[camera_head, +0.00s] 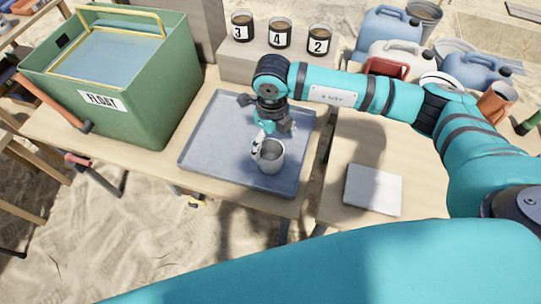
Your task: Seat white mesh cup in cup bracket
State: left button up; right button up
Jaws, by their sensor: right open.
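A light grey-white cup (271,158) stands upright on the blue-grey tray (215,135), towards its front right; I take it to be the white mesh cup, but mesh is too fine to make out. My right gripper (263,141) reaches down just behind and above the cup's rim. It is open, with a pale finger or the cup's handle at the cup's left side; I cannot tell which, nor whether they touch. I cannot make out the cup bracket. My left gripper is not in view.
A green bin (150,125) labelled FLOAT stands left of the tray. Dark cups numbered 3, 4 and 2 stand on a wooden block (240,66) behind. A pale square slab (373,189) lies on the right table. Jugs and buckets crowd the back right.

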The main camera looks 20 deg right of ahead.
aim_at(271, 158)
jog(key=shift+f, duration=0.95)
jog(key=shift+s+a+f+p, duration=0.15)
jog(key=shift+s+f+p, duration=0.05)
jog(key=shift+f, duration=1.15)
jog(key=shift+s+a+f+p, duration=0.1)
jog(key=shift+s+f+p, duration=0.05)
jog(key=shift+f, duration=1.2)
jog(key=c, duration=1)
jog(key=shift+c, duration=0.2)
